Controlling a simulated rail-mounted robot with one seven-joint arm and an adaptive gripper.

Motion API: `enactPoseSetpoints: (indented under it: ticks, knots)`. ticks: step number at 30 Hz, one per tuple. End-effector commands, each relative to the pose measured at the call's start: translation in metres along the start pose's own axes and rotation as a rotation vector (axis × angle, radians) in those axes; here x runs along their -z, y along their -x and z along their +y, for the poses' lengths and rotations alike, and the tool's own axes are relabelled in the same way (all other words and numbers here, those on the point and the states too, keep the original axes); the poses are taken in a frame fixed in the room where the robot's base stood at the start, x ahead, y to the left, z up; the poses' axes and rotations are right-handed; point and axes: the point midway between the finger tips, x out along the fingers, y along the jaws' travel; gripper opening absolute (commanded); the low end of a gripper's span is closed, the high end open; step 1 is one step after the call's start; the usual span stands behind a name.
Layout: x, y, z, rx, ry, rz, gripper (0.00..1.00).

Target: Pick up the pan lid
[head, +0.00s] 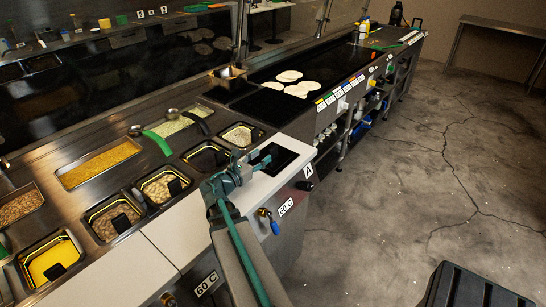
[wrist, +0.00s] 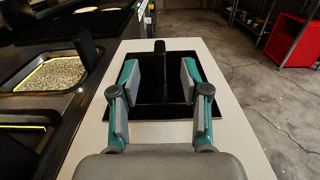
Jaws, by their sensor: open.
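A black square lid or covered pan (head: 285,157) sits in the white countertop at the near end of the food line. I cannot tell whether it is a separate lid. In the wrist view the black square (wrist: 155,110) lies below my gripper, with an upright black handle (wrist: 159,46) toward its far edge. My gripper (wrist: 160,78) is open and empty, its two teal and grey fingers spread over the square. The handle shows beyond the fingertips, in line with the gap between them. In the head view my gripper (head: 248,168) is just left of the square and hides part of it.
Yellow-rimmed pans (head: 160,187) run along the counter to the left. A dark griddle (head: 330,72) with several tortillas (head: 289,76) lies farther back. A red container (wrist: 291,40) stands on the floor at the right. The floor right of the counter is largely clear.

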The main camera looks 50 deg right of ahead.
Motion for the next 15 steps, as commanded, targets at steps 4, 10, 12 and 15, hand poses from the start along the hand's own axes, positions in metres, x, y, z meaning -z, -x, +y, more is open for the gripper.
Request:
enactPoseSetpoints:
  ticks: [4,10,12,15]
  knots:
    - [-0.001,-0.012,0.001,0.0,0.001,0.0,0.46]
    - [-0.002,-0.043,0.001,0.002,0.001,0.0,0.46]
    - [-0.001,-0.052,0.001,0.001,0.001,0.0,0.46]
    - [-0.001,-0.06,0.001,0.0,0.001,0.001,0.46]
